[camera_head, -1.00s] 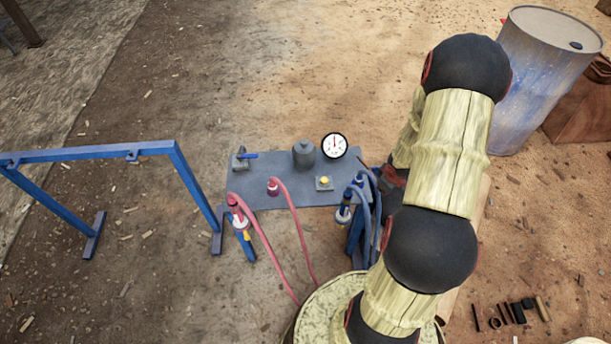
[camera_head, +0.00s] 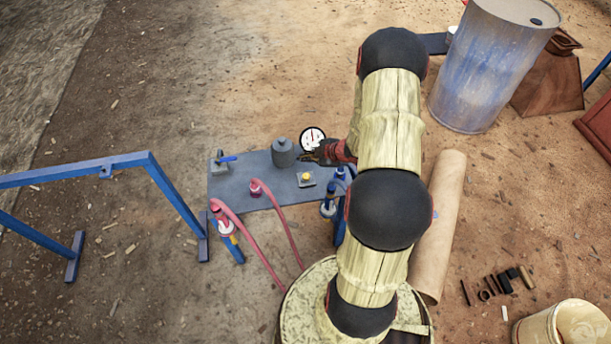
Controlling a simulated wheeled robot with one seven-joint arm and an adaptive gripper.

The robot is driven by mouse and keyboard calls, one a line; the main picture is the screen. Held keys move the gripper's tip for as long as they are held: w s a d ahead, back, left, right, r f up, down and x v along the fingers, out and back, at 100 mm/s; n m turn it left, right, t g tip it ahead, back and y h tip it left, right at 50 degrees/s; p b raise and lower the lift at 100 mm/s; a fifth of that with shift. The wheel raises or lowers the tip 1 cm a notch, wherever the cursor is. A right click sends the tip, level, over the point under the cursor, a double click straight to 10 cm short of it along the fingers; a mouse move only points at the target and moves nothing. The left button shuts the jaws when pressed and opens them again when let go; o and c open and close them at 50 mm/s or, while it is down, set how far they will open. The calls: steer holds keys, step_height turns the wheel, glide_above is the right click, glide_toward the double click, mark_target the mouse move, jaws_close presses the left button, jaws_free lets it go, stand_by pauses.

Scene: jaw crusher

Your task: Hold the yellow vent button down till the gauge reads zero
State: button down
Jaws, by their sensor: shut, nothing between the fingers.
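The yellow vent button (camera_head: 306,176) sits on a small pale plate on the grey bench panel (camera_head: 240,188). The round white gauge (camera_head: 312,136) stands at the panel's back edge, behind the button. Its needle points roughly straight up; its numbers are too small to read. My gripper (camera_head: 311,156) is shut and empty, reaching in from the right between the gauge and the button. It appears apart from the button in the picture; its exact height is unclear. The gripper covers the lower part of the gauge.
A grey cylinder (camera_head: 283,152) stands left of the gauge, and a blue-handled valve (camera_head: 223,160) at the left end. Red hoses (camera_head: 281,226) and blue-capped fittings (camera_head: 328,205) crowd the front. A blue frame (camera_head: 165,185) stands left, a drum (camera_head: 488,65) at right.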

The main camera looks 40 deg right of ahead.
steer(key=b, duration=0.7)
glide_above(305, 177)
step_height(305, 177, down, 8)
steer(key=shift+f, duration=0.1)
steer(key=shift+f+b, duration=0.35)
steer(key=shift+f, duration=0.15)
stand_by(0.9)
steer(key=shift+f, duration=0.25)
steer(key=shift+f+b, duration=0.4)
steer(key=shift+f, duration=0.2)
stand_by(0.8)
steer(key=shift+r, duration=0.1)
stand_by(2.8)
steer(key=shift+r+p, duration=0.95)
steer(key=shift+r, duration=0.1)
